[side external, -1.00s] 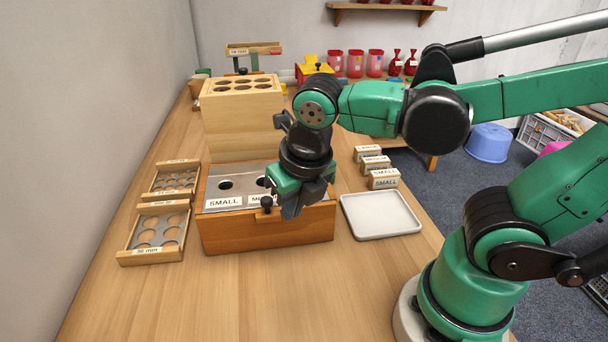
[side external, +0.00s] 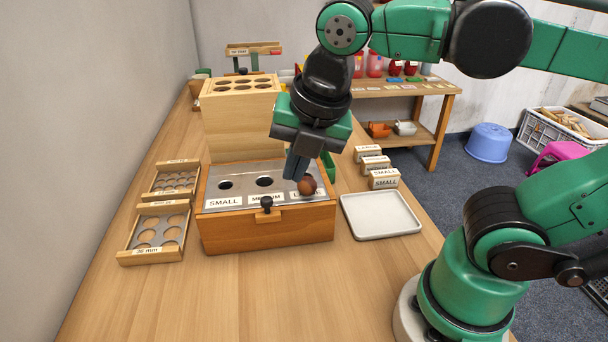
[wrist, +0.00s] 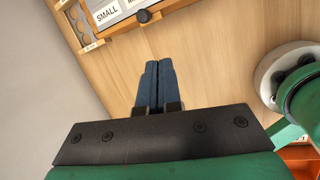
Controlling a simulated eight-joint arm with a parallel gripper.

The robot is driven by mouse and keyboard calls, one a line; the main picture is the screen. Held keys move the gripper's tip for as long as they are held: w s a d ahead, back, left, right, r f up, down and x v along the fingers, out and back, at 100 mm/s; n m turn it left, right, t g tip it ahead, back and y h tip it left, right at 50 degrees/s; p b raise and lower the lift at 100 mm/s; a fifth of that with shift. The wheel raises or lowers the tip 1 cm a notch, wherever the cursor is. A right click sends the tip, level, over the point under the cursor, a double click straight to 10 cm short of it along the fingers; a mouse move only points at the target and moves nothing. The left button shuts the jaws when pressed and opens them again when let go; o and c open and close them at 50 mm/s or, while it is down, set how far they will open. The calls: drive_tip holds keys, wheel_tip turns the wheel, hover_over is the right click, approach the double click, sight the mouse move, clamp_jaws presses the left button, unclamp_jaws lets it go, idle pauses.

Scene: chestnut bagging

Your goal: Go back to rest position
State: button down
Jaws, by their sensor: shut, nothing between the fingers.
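My gripper (side external: 296,166) is shut and empty, pointing down above the right part of the sorting box. In the wrist view its blue fingers (wrist: 154,82) are pressed together with nothing between them. The wooden sorting box (side external: 270,234) has a grey top with holes and labels reading SMALL and MEDIUM; the right label is partly covered. A brown chestnut (side external: 307,185) sits at the right end of the top, just beside my fingertips. I cannot tell whether it touches them. The box's front edge also shows in the wrist view (wrist: 125,24).
A white tray (side external: 381,214) lies right of the box. Small labelled blocks (side external: 383,179) stand behind it. Two hole gauges, one in front (side external: 155,232) and one behind (side external: 173,180), lie to the left. A tall wooden block (side external: 243,127) stands behind. The table's front is clear.

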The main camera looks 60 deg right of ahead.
drive_tip(key=w+d+f+m+t, duration=0.1)
drive_tip(key=d+f+m, duration=0.1)
drive_tip(key=m, duration=1)
drive_tip(key=w+d+f+m+t, duration=0.2)
drive_tip(key=f+m, duration=0.1)
drive_tip(key=m, duration=0.9)
drive_tip(key=shift+w+f+m, duration=0.2)
drive_tip(key=shift+f+m, duration=0.1)
